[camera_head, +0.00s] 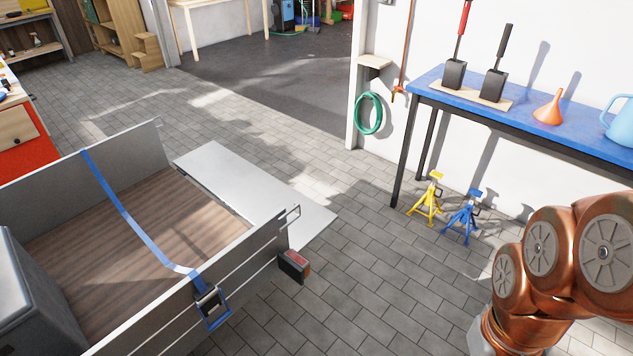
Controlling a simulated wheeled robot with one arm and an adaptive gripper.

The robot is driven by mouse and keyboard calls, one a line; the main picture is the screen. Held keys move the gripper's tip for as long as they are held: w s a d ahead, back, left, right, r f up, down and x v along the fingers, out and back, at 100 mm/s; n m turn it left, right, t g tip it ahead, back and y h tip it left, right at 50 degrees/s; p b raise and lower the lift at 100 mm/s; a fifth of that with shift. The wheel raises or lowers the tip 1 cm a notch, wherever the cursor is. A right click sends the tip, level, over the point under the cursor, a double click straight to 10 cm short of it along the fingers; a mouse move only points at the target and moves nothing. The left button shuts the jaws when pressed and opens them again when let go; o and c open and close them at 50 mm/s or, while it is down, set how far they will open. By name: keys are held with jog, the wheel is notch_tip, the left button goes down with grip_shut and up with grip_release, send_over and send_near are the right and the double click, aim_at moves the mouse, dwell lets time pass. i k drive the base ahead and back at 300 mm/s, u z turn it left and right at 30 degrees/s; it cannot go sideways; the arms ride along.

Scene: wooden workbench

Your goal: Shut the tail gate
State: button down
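The tail gate (265,196) is a flat, light grey panel at the open end of a trailer. It is folded down and lies roughly level, pointing away from the wood-floored bed (120,235). A metal latch loop (292,213) sits at the top end corner of the near side wall (190,305). The far side wall (75,170) stands upright. My copper-coloured arm shows at the lower right, apart from the trailer. My gripper is out of view.
A blue strap (120,208) with a ratchet buckle (211,305) crosses the bed. A tail light (295,266) sticks out below the near wall's corner. A blue-topped bench (545,130), yellow stand (428,200) and blue stand (465,218) are at right. Paved floor (370,260) lies clear between.

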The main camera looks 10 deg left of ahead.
aim_at(255, 194)
jog(key=i, duration=0.95)
jog(key=u, duration=1.7)
